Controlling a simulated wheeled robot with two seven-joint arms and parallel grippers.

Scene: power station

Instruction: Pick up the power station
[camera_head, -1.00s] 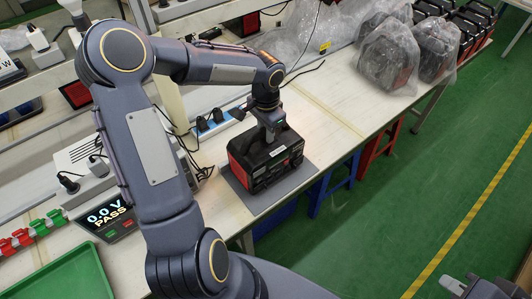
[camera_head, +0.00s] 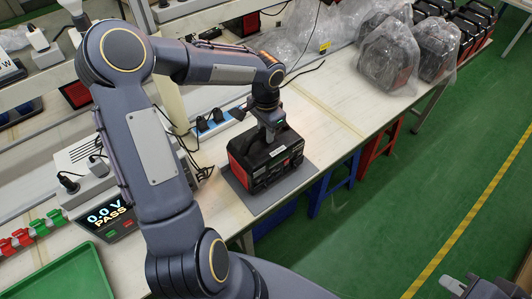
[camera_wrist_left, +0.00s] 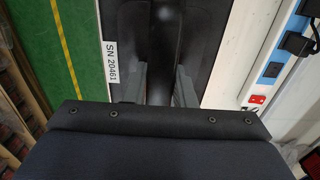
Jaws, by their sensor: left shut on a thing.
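The power station (camera_head: 262,166) is a black box with red ends. It sits upright on a dark grey mat (camera_head: 245,202) on the workbench. My left gripper (camera_head: 271,135) reaches down onto its top and is shut on its handle. In the left wrist view the gripper (camera_wrist_left: 160,85) has its two fingers on either side of the dark handle (camera_wrist_left: 160,35), above the black power station top with a white SN 20461 label (camera_wrist_left: 110,62). My right gripper (camera_head: 475,288) shows only partly at the bottom right corner, and its jaws are unclear.
Several plastic-wrapped units (camera_head: 388,55) stand on the bench further back. A PASS display (camera_head: 113,215) and a green tray (camera_head: 62,275) are at the left. Blue and red stools (camera_head: 333,184) stand below the bench edge. The green floor at the right is clear.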

